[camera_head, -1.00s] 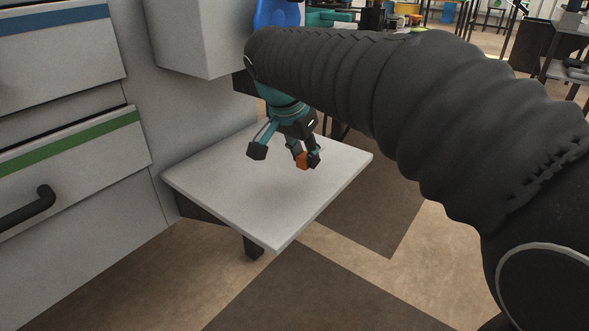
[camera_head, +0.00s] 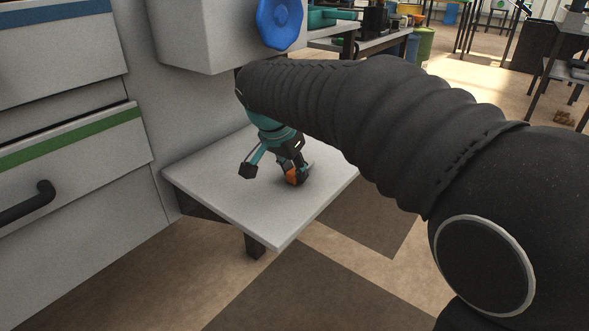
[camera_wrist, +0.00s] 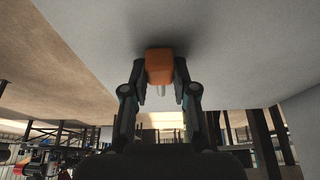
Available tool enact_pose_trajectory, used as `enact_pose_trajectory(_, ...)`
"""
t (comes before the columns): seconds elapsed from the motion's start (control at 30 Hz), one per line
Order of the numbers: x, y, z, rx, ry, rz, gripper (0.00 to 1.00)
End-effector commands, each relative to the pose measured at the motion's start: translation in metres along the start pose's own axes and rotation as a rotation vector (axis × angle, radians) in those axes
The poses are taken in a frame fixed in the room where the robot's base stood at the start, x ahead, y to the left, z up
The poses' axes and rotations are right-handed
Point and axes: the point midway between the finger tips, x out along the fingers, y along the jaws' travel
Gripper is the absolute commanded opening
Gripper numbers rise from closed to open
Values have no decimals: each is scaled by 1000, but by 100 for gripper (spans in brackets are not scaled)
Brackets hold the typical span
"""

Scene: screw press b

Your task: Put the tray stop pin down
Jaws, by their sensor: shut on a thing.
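The tray stop pin shows as an orange block (camera_head: 292,177) between the fingertips of my gripper (camera_head: 291,174). In the wrist view the orange end (camera_wrist: 159,62) sits between both fingers, with a short pale shaft (camera_wrist: 161,90) on the near side. My gripper (camera_wrist: 160,80) is shut on it. The pin is low over the pale grey shelf (camera_head: 240,215); a dark shadow lies close beside it. I cannot tell whether it touches the surface.
A grey cabinet with a green-striped drawer (camera_head: 75,140) and a black handle (camera_head: 28,208) stands at the left. A grey housing with a blue knob (camera_head: 280,22) hangs above the shelf. The shelf's front part is clear.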

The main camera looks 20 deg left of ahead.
Motion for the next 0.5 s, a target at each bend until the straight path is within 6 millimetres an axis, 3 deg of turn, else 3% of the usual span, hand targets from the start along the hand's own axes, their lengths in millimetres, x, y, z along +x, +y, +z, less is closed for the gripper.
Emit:
enact_pose_trajectory(0.07,3,0,1,0,0,0,0)
enact_pose_trajectory(0.1,2,0,1,0,0,0,35)
enact_pose_trajectory(0.17,2,0,1,0,0,0,50)
enact_pose_trajectory(0.5,0,0,0,0,0,0,52)
